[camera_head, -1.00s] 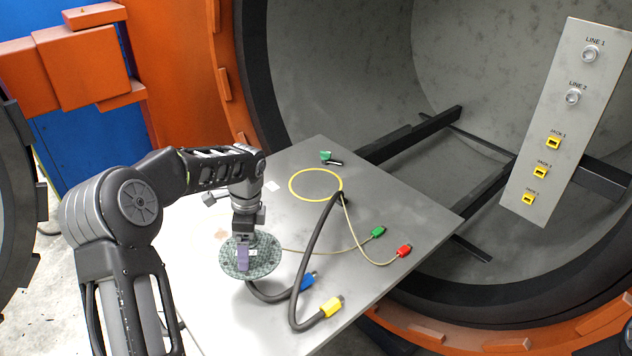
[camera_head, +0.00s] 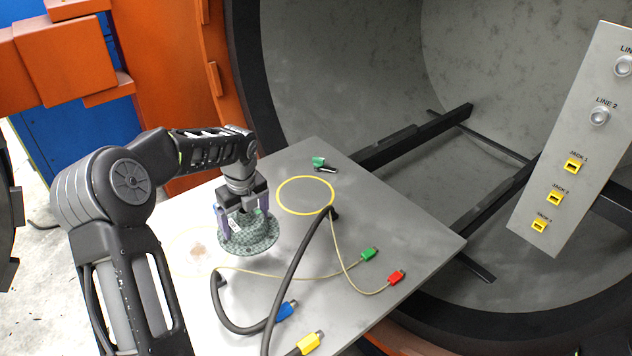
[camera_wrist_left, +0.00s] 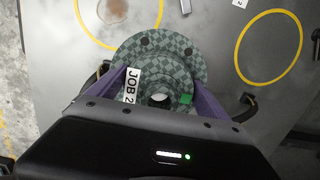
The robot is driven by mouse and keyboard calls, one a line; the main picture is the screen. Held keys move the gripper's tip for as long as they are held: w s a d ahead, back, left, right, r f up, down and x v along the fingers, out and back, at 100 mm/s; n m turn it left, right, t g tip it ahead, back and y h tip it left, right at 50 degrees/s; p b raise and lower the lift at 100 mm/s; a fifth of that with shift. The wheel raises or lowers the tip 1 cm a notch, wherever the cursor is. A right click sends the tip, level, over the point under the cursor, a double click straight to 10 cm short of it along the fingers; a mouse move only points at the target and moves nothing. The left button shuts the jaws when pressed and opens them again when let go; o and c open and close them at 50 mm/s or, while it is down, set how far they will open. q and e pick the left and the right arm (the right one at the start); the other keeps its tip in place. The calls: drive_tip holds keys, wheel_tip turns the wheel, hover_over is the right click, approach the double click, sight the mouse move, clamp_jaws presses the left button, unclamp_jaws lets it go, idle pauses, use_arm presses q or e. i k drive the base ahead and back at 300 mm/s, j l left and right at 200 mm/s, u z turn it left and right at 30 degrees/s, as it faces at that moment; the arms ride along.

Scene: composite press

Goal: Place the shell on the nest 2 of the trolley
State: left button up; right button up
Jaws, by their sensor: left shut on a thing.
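The shell (camera_head: 250,240) is a round grey-green checkered piece with a wide flange and a narrower raised middle. My left gripper (camera_head: 243,222) is shut on its middle, with a purple finger on each side. In the left wrist view the shell (camera_wrist_left: 165,55) bears a "JOB 2" label and a small green patch. The trolley top (camera_head: 410,225) lies below. A clear yellow ring (camera_head: 305,178) lies right of the shell, and another ring (camera_wrist_left: 77,10) lies left of it, around a brownish spot. The shell is between them; its height is unclear. My right gripper is not in view.
A small green item (camera_head: 319,162) lies behind the ring. A jack panel (camera_head: 580,150) stands at right.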

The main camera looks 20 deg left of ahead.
sight(305, 195)
drive_tip(key=i+l, duration=0.1)
drive_tip(key=i, duration=0.85)
